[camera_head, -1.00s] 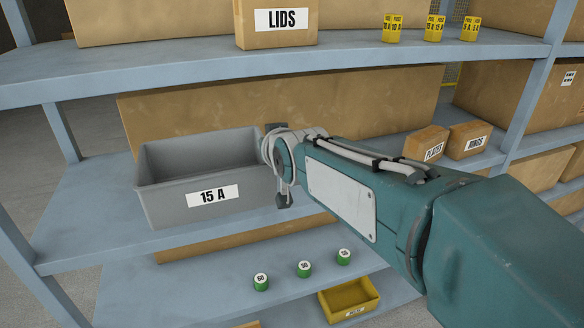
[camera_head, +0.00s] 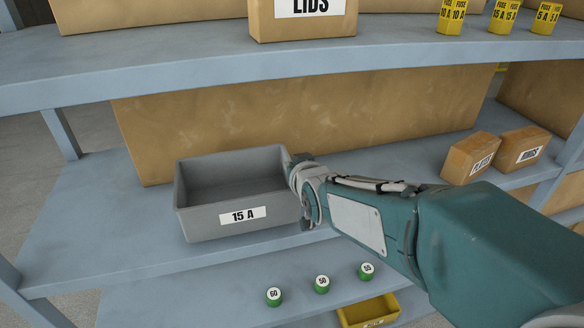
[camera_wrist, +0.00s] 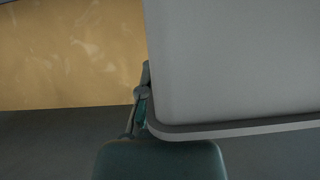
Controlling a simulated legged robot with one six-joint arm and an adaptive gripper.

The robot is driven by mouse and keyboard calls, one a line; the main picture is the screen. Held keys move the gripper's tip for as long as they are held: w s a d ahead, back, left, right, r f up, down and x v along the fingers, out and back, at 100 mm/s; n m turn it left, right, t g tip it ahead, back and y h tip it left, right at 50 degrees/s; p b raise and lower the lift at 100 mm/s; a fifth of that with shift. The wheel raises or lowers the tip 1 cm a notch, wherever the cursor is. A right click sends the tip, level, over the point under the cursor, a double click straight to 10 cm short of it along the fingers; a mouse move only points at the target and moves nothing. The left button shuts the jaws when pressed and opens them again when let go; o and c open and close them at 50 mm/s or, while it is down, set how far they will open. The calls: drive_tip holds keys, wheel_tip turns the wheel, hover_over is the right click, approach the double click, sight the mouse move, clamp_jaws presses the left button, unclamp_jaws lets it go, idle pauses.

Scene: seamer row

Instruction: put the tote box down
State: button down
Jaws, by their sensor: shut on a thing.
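The grey tote box (camera_head: 205,225), labelled 15 A and looking empty inside, is at the middle shelf (camera_head: 85,225) in the head view. It looks level, and I cannot tell whether its base touches the shelf. My gripper (camera_head: 300,172) is at the box's right end, shut on its wall. The fingertips are mostly hidden by my wrist and the box. In the wrist view the box's grey side (camera_wrist: 235,65) and rim (camera_wrist: 250,128) fill the right, with one gripper finger (camera_wrist: 141,100) against its edge.
A large cardboard box (camera_head: 300,115) stands behind the tote. Small cartons (camera_head: 470,158) are to the right. The upper shelf (camera_head: 200,65) holds a LIDS box (camera_head: 300,22) and yellow fuse packs (camera_head: 505,16). Below are green cylinders (camera_head: 322,284) and a yellow bin (camera_head: 368,312). The shelf left of the tote is clear.

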wheel_tip(320, 180, down, 2)
drive_tip(key=shift+f, duration=0.15)
drive_tip(key=shift+a, duration=0.3)
drive_tip(key=c, duration=0.8)
unclamp_jaws()
drive_tip(key=shift+d+f, duration=0.1)
drive_tip(key=shift+d, duration=0.15)
drive_tip(key=shift+s, duration=0.1)
drive_tip(key=shift+s+r, duration=0.2)
drive_tip(key=shift+s, duration=0.05)
drive_tip(key=v, duration=1.1)
drive_tip(key=s+d+f+m+g+h, duration=0.3)
drive_tip(key=s+d+g, duration=0.4)
drive_tip(key=s+d, duration=0.5)
drive_tip(key=s+f+h, duration=0.1)
drive_tip(key=s, duration=0.2)
